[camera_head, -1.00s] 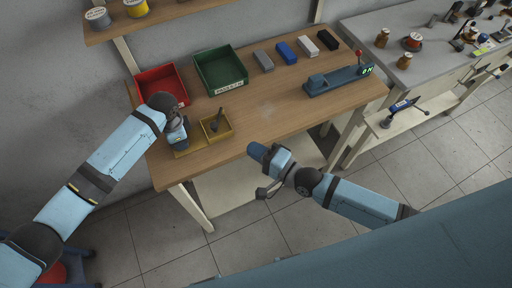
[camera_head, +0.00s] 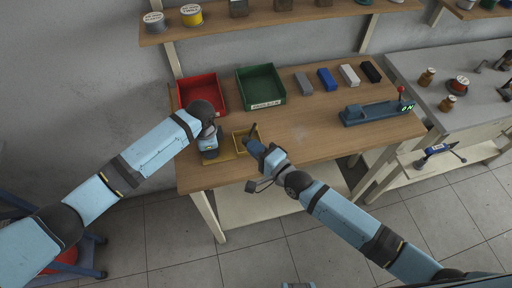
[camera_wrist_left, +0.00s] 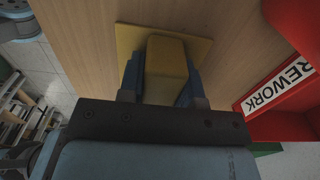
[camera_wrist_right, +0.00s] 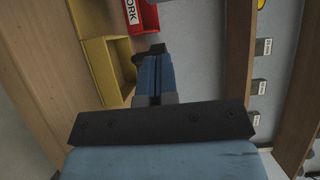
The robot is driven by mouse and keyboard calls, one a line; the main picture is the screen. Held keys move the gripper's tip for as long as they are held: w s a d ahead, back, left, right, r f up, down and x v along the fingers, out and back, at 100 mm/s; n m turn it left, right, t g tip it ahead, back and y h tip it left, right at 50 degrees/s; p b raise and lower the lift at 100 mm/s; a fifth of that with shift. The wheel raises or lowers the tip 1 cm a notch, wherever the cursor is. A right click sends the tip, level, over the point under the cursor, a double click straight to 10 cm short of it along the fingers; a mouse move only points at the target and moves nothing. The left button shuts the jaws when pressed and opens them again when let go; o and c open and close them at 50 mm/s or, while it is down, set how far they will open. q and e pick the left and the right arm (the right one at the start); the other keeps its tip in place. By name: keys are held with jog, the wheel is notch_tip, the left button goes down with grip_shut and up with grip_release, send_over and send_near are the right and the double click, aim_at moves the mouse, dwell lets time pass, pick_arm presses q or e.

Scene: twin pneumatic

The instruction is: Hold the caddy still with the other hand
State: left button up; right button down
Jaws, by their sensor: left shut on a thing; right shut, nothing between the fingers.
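The yellow caddy (camera_head: 238,137) stands at the front left of the wooden workbench. Its open box also shows in the right wrist view (camera_wrist_right: 97,58). In the left wrist view, my left gripper (camera_wrist_left: 160,80) is shut on the caddy's yellow upright block (camera_wrist_left: 167,55), above its flat base plate (camera_wrist_left: 126,38). A dark upright tool (camera_head: 249,130) stands at the box; its lower end is hidden. My right gripper (camera_head: 256,148) is shut and empty, at the box's front right side. Its fingers (camera_wrist_right: 152,75) partly cover a dark piece; whether they touch it I cannot tell.
A red bin (camera_head: 202,90) and a green bin (camera_head: 262,88) stand behind the caddy. Several small blocks line the back edge. A blue fixture with a green display (camera_head: 375,112) is at the right. The middle of the bench (camera_head: 310,125) is clear.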

jog(key=shift+w+a, duration=0.15)
jog(key=shift+a, duration=0.55)
jog(key=shift+w+a, duration=0.15)
jog(key=shift+a, duration=0.55)
pick_arm(q)
jog(key=shift+d, duration=0.1)
pick_arm(e)
jog(key=shift+d, duration=0.1)
jog(key=shift+s, duration=0.25)
jog(key=s+a+v, duration=0.1)
jog(key=a+v, duration=0.1)
jog(key=v, duration=1.1)
jog(key=shift+s, duration=0.55)
pick_arm(q)
jog(key=o, duration=1.1)
